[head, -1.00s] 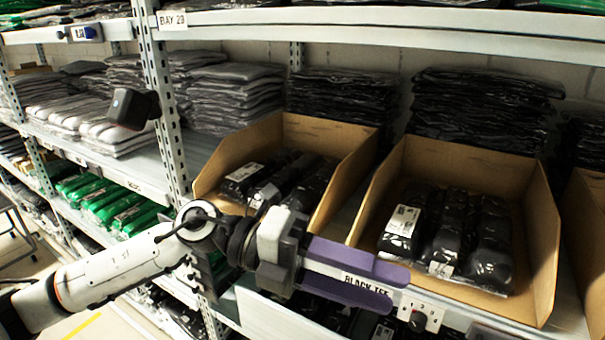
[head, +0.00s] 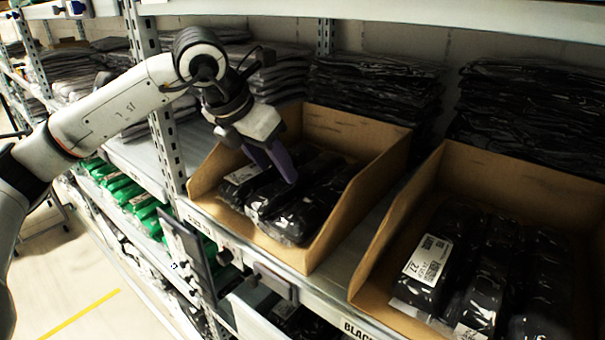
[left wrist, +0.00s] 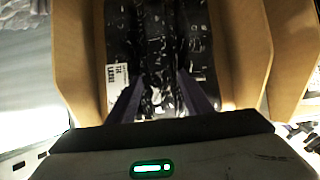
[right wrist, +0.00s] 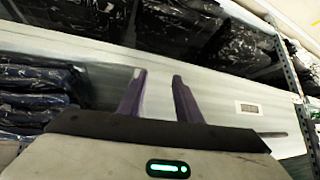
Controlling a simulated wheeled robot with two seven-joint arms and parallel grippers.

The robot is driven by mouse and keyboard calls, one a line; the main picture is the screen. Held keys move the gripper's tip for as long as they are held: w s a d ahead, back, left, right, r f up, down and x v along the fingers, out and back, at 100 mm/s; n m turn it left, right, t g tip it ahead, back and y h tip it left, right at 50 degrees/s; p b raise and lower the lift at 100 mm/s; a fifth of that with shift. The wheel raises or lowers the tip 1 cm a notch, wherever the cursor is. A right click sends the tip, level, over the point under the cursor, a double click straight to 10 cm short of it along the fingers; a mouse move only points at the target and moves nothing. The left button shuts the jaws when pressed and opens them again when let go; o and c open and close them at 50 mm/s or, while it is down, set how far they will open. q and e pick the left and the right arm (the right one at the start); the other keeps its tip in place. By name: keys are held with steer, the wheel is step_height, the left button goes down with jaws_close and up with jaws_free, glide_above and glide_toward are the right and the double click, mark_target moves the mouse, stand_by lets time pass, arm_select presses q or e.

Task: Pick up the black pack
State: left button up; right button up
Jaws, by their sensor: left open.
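Black packs in shiny plastic lie side by side in the left cardboard box (head: 348,205) on the shelf. In the left wrist view, a middle black pack (left wrist: 160,50) lies between a pack with a white label (left wrist: 118,78) and another black pack (left wrist: 196,40). My left gripper (head: 272,166) points down into this box. Its purple fingers (left wrist: 165,96) are apart, one on each side of the middle pack's near part; I cannot tell whether they touch it. My right gripper (right wrist: 160,76) shows only in its wrist view, open and empty in front of a pale shelf.
A second cardboard box (head: 398,222) with black packs stands to the right. Stacks of folded dark garments (head: 375,95) lie behind the boxes. A shelf upright (head: 152,95) stands left of the left box, and green packs (head: 128,195) lie lower down.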

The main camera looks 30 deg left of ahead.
arm_select(q)
steer(key=p, duration=0.1)
glide_toward(300, 172)
steer(key=x, duration=0.3)
steer(key=shift+w+d+f, duration=0.1)
steer(key=shift+w+f, duration=0.05)
steer(key=x, duration=0.5)
steer(key=shift+f+p, duration=0.1)
steer(key=shift+p, duration=0.2)
steer(key=c, duration=0.9)
arm_select(e)
steer(key=r, duration=0.2)
steer(key=shift+w+r, duration=0.3)
steer(key=shift+w, duration=0.05)
